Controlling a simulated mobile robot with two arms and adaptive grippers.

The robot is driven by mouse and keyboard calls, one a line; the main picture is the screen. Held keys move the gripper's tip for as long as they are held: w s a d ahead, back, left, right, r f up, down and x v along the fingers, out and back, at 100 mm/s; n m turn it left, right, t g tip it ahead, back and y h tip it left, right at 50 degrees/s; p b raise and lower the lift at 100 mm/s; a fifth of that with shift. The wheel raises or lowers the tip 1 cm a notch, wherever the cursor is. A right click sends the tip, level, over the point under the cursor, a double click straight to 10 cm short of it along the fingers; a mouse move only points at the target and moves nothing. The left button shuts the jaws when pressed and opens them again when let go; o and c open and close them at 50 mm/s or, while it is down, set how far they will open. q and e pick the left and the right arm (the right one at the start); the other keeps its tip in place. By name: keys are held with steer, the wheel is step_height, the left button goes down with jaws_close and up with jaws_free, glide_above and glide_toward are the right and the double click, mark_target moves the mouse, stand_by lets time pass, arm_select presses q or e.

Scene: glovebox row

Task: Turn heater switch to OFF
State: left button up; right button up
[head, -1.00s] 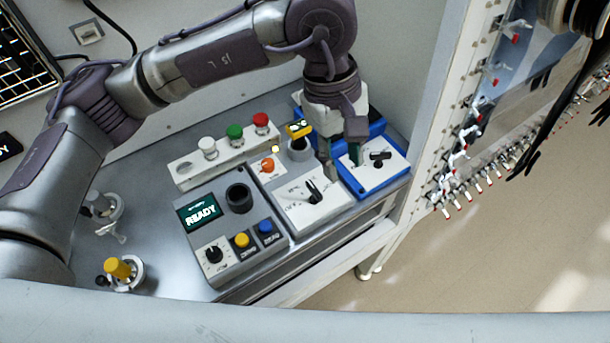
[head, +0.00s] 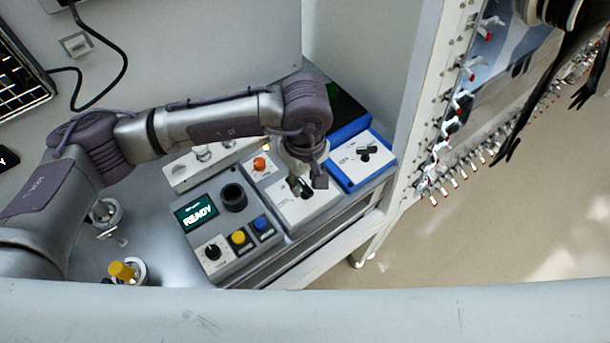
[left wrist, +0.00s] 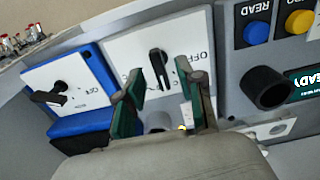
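A black rotary switch (left wrist: 159,70) with an OFF mark sits on the white panel (left wrist: 122,48) of the middle grey unit. A second black switch (left wrist: 48,97), also with an OFF mark, is on the blue unit (left wrist: 97,72); it shows in the head view (head: 367,152). I cannot read which one is named heater. My left gripper (head: 304,187) is over the middle unit's panel and partly hides its switch. In the left wrist view its green-padded fingers are apart, with the middle unit's switch in line with the gap; contact cannot be told. My right gripper is not in view.
The unit with the READY screen (head: 196,212), a black socket (head: 233,197) and yellow and blue buttons stands left of the middle unit. An orange button (head: 260,164) is close behind my gripper. A white post (head: 416,110) stands right of the blue unit.

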arm_select(q)
steer(key=shift+f, duration=0.35)
jaws_close()
steer(key=shift+f+n+b, duration=0.15)
steer(key=shift+n+b, duration=0.25)
steer(key=shift+b, duration=0.4)
steer(key=n+b, duration=0.4)
steer(key=b, duration=0.2)
steer(key=shift+f, duration=0.1)
steer(key=shift+r+n+b, duration=0.25)
steer(key=shift+n+b, duration=1.05)
steer(key=shift+b, duration=0.25)
